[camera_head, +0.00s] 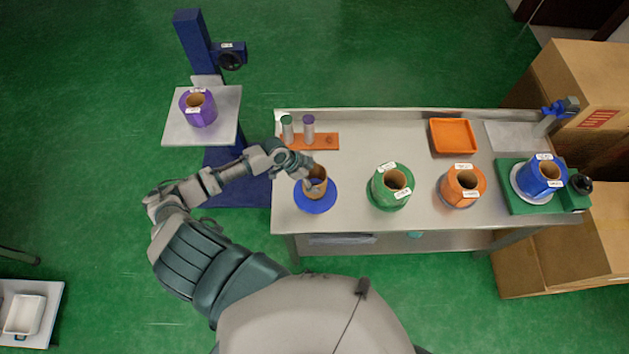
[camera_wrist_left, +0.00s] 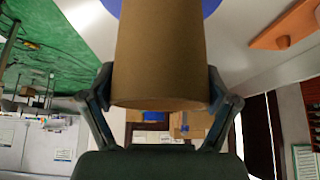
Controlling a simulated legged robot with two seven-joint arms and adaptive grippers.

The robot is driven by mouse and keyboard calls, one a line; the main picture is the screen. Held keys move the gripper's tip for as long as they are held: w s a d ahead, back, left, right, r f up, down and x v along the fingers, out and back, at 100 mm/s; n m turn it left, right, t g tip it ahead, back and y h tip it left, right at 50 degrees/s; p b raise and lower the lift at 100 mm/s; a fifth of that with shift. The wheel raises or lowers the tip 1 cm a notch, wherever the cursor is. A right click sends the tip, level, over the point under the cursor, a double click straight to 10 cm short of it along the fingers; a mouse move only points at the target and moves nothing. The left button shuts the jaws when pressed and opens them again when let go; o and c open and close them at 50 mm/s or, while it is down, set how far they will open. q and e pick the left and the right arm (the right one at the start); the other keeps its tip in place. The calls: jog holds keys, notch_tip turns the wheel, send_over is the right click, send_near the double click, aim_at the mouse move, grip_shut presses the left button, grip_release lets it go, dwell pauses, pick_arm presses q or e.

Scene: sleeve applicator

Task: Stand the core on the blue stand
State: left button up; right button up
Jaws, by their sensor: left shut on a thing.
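The core, a brown cardboard tube (camera_head: 316,186), is upright at the blue round stand (camera_head: 317,203) near the left end of the metal table. My left gripper (camera_head: 308,170) is shut on the core's side near its upper end. In the left wrist view, the core (camera_wrist_left: 160,60) fills the middle between the two fingers (camera_wrist_left: 158,95), with a blue edge of the stand (camera_wrist_left: 210,6) behind its far end. I cannot tell whether the core's bottom touches the stand. My right gripper is not in view.
A green roll (camera_head: 391,187), an orange roll (camera_head: 463,186) and a blue roll (camera_head: 542,176) stand to the right on the table. An orange rack (camera_head: 325,142) with two small cylinders and an orange tray (camera_head: 453,136) are at the back. A purple roll (camera_head: 198,108) is on a separate lift.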

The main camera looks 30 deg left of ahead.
pick_arm(q)
jog(key=shift+d+f, duration=0.15)
jog(key=shift+f, duration=0.7)
jog(key=shift+d+f, duration=0.1)
jog(key=shift+f, duration=0.7)
jog(key=o, duration=1.1)
jog(key=shift+a+f, duration=0.1)
jog(key=shift+a, duration=0.05)
jog(key=v, duration=1.2)
